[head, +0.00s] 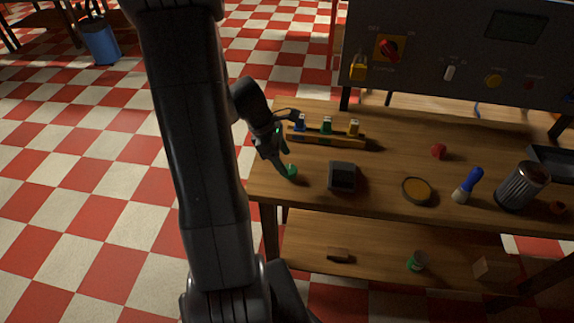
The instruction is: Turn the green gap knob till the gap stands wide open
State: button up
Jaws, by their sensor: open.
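No green knob marked as a gap knob can be made out, and no gap shows. A small green piece (326,125) stands upright between a blue one (300,122) and a yellow one (353,127) on a yellow-orange rack (345,141) at the bench's back left; I cannot tell if it turns. My gripper (287,160) is open over the bench's left end, in front of the rack's left end. Its fingers point down and right, with a green tip showing. Nothing is seen between them. My arm hides part of the floor left of the bench.
A control panel (450,45) with a red switch (389,49) rises behind.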

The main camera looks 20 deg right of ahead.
aim_at(289, 169)
jog(key=shift+x, duration=1.95)
